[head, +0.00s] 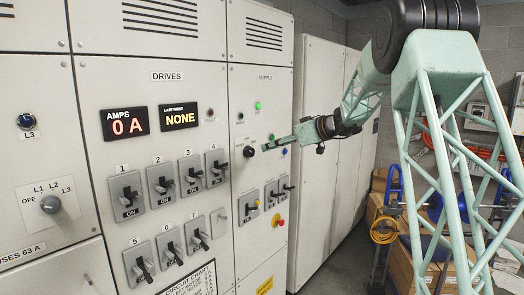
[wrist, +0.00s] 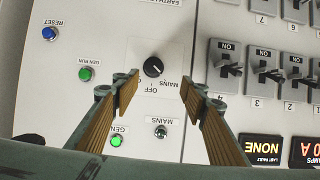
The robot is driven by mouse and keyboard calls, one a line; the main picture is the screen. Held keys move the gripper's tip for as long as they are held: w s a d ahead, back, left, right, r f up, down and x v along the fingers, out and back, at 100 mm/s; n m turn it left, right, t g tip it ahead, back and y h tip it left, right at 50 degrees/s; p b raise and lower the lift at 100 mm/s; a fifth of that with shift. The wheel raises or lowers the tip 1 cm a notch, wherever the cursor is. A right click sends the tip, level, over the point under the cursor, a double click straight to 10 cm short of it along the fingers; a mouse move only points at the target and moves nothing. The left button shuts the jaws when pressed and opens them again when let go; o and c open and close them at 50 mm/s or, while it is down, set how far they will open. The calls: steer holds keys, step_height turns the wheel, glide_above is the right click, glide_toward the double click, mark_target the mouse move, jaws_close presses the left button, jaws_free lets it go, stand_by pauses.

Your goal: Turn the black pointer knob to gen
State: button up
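The black pointer knob (wrist: 153,67) sits on a pale square plate on the panel, seen upside down in the wrist view. Its pale mark seems to slant toward the lower right, on the side of the word MAINS; OFF is printed just below it. The gen label on its plate cannot be made out. In the head view the knob (head: 250,151) stands out from the supply cabinet. My gripper (wrist: 159,94) is open and empty, its fingers on either side of the knob in the picture and apart from it. In the head view my gripper (head: 274,145) is just right of the knob.
A green GEN lamp (wrist: 117,141), a MAINS lamp (wrist: 161,132), a GEN RUN lamp (wrist: 85,74) and a blue RESET button (wrist: 49,33) surround the knob. Several drive switches (wrist: 265,72) stick out to the right. A red-and-yellow knob (head: 278,221) is lower on the cabinet.

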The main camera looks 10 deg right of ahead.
mark_target(252, 152)
steer(key=shift+w+d, duration=0.4)
steer(key=shift+d, duration=0.2)
steer(key=shift+w+a+f, duration=0.1)
steer(key=shift+p+x, duration=0.9)
steer(key=shift+x, duration=5.85)
steer(key=shift+w, duration=0.1)
steer(key=c, duration=0.8)
